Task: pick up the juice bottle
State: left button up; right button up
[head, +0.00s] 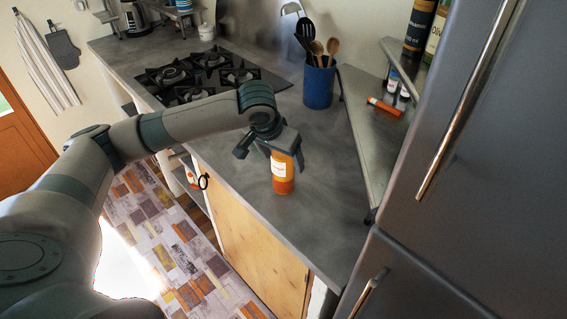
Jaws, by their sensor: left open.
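The juice bottle (283,183) is orange with a pale label and stands upright on the grey counter (240,160). My left gripper (270,158) is open over the upper part of the bottle. One finger is to the left of the bottle and the other is at its right side. The bottle's top is hidden behind the gripper. I cannot tell whether the fingers touch it. My right gripper is not in view.
A blue utensil holder (319,84) with spoons stands behind the bottle. A gas hob (205,75) lies further back left. A metal shelf (372,130) holding small bottles and an orange tube (384,106) stands at right, beside a grey fridge (470,150).

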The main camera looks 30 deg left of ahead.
pick_arm(q)
jog(key=shift+w+f, duration=0.2)
jog(key=shift+f, duration=0.45)
jog(key=shift+r, duration=0.1)
jog(key=c, duration=1.6)
jog(key=shift+o, duration=0.2)
jog(key=w+d+r+b, duration=0.1)
jog(key=d+r+b, duration=0.3)
jog(key=d+r, duration=0.7)
jog(key=shift+w+d, duration=0.15)
jog(key=shift+d, duration=0.15)
